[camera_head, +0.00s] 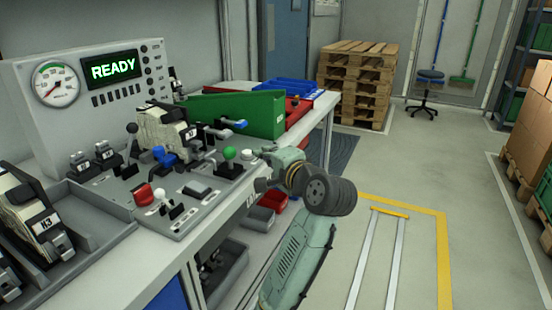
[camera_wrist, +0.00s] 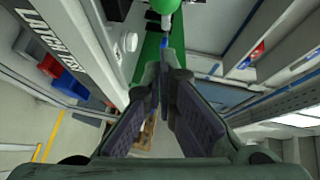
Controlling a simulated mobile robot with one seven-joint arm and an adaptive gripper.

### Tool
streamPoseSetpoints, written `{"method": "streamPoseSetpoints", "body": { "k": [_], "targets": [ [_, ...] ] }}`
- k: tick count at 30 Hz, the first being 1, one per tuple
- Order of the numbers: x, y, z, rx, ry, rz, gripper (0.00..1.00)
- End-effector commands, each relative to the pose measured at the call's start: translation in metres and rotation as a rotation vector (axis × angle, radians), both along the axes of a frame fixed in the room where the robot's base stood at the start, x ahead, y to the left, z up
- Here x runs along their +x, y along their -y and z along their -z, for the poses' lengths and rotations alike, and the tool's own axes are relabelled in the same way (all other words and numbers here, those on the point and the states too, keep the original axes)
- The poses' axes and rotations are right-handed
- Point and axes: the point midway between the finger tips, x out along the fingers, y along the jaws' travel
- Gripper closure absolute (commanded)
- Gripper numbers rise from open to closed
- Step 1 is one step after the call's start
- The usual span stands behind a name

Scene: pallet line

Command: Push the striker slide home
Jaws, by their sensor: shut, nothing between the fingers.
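The test panel (camera_head: 195,212) carries levers, knobs and a clamped latch block (camera_head: 165,128). A blue-handled part (camera_head: 235,123), which looks like the striker slide, sticks out to the right of the block. I cannot tell how far in it sits. My gripper (camera_head: 264,183) is at the panel's right front edge, beside the green-knobbed lever (camera_head: 229,153) and a white round button (camera_head: 250,154). In the wrist view my gripper (camera_wrist: 164,62) is shut and empty. A small blue piece (camera_wrist: 163,43) shows just beyond its tips; contact cannot be told.
A gauge console (camera_head: 95,80) reading READY stands behind the panel. A green bin (camera_head: 235,112) is at the back right of the bench. Latches in trays (camera_head: 95,240) are at the left.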

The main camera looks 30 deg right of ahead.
Motion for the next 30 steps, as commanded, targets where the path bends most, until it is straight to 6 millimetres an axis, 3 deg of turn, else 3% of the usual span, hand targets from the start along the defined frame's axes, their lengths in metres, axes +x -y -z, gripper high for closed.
{"method": "streamPoseSetpoints", "body": {
  "k": [3,9,23,30],
  "targets": [
    [0.015,-0.015,0.003,-0.001,-0.001,-0.003,1.0],
    [0.026,-0.028,0.007,0.0,-0.001,-0.001,1.0],
    [0.032,-0.033,0.007,0.0,0.0,-0.002,1.0],
    [0.065,-0.06,0.006,0.002,-0.002,-0.005,1.0]
  ]
}}
